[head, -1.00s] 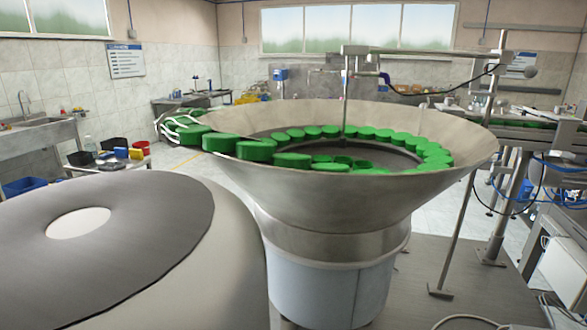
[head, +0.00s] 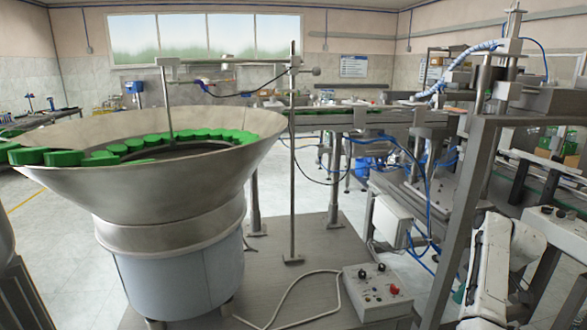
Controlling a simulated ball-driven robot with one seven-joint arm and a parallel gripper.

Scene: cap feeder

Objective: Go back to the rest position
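The cap feeder's wide metal bowl (head: 160,185) stands at the left in the head view, on a pale cylindrical base (head: 180,275). Green caps (head: 65,158) line the inside of its rim and run out of the picture at the left edge. A white jointed arm part (head: 490,268) shows at the lower right, partly behind a grey metal frame post. I cannot see my gripper's fingers anywhere in the view.
A control box (head: 378,290) with knobs and a red button sits on the grey platform (head: 265,262), with a loose cable beside it. A thin metal stand (head: 293,150) rises behind. A conveyor machine (head: 490,110) with blue hoses fills the right.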

